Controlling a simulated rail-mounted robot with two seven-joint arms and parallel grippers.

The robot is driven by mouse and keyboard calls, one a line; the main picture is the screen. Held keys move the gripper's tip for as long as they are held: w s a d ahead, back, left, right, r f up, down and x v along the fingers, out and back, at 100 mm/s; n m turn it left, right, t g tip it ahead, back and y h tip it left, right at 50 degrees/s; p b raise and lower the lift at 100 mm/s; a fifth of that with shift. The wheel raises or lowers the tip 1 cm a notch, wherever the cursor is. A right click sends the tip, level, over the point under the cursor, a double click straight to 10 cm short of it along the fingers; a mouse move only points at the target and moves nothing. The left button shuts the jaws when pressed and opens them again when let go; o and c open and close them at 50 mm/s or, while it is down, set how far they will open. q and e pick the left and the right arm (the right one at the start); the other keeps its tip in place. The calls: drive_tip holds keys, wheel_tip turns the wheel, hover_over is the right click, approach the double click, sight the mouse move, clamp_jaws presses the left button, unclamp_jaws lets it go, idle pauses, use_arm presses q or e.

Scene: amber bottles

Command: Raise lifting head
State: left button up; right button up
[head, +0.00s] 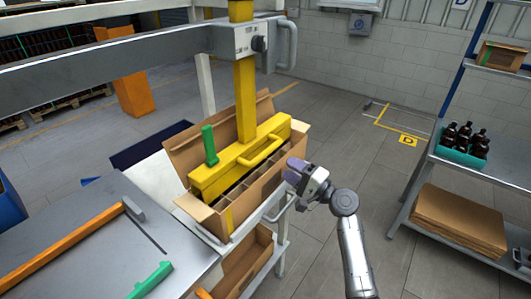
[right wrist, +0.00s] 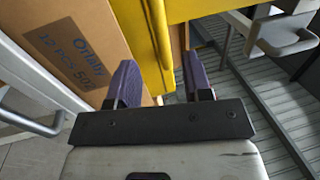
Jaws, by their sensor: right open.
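The yellow lifting head (head: 235,163) is a long bar on a yellow vertical post (head: 245,95). It sits low, over the open cardboard box (head: 262,192) with dividers. A yellow handle (head: 264,146) runs along its top side, and a green lever (head: 209,145) stands up from it. My right gripper (head: 292,174) is open and empty beside the right end of the box, apart from the handle. In the right wrist view, its purple fingers (right wrist: 160,82) point at the box's printed side (right wrist: 70,45) and the yellow head (right wrist: 190,10). My left gripper is out of view.
A grey table with an orange rail (head: 60,247) and a green handle (head: 150,281) is at the lower left. Another open box (head: 245,265) is below the stand. A shelf (head: 440,165) with a teal crate of bottles (head: 460,155) is at right. The floor between is clear.

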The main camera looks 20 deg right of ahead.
sight(265, 153)
drive_tip(key=x, duration=0.9)
drive_tip(key=shift+w+a, duration=0.2)
drive_tip(key=shift+w, duration=0.05)
drive_tip(key=shift+c, duration=0.2)
clamp_jaws()
